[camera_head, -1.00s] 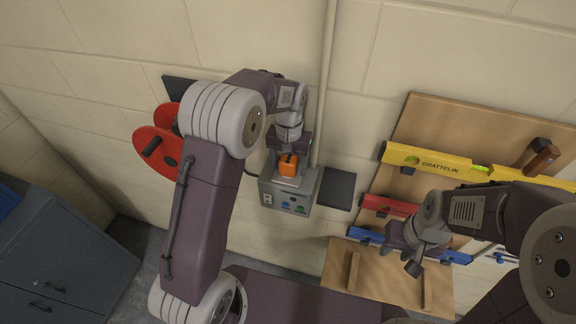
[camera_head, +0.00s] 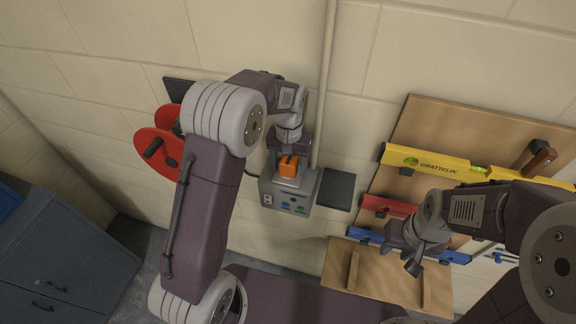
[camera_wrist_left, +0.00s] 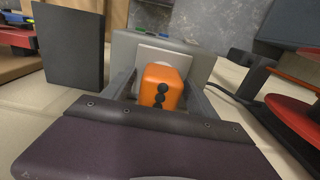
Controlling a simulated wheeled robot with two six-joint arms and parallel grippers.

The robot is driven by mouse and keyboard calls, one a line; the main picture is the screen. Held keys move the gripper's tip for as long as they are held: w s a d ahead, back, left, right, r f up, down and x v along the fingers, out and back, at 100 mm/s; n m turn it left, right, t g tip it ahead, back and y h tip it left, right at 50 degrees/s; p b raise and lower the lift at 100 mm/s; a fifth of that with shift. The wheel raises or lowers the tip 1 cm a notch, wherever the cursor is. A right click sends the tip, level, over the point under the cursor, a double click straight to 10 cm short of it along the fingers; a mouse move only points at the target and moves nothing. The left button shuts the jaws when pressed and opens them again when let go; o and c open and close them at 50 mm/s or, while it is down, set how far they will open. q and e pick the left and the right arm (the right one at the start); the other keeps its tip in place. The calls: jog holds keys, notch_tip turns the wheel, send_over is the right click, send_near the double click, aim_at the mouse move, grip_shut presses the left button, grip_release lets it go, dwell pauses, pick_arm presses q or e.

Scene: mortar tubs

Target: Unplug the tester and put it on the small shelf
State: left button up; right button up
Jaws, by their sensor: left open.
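My left gripper (camera_head: 289,153) is open at the tester. A dark flat panel, likely the small shelf (camera_head: 338,189), is right of the box and looks empty. My right gripper (camera_head: 408,256) hangs in front of the tool board, its opening unclear.
A red cable reel (camera_head: 153,153) is on the wall at left, with a dark cable (camera_wrist_left: 278,118) running to the box. A vertical pipe (camera_head: 325,85) passes behind the box. A wooden board (camera_head: 440,118) with yellow, red and blue levels is at right.

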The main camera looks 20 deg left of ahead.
aim_at(289, 160)
pick_arm(q)
grip_shut()
jog(key=shift+r, duration=0.1)
jog(key=shift+r+p, duration=2.85)
jog(key=shift+r, duration=0.05)
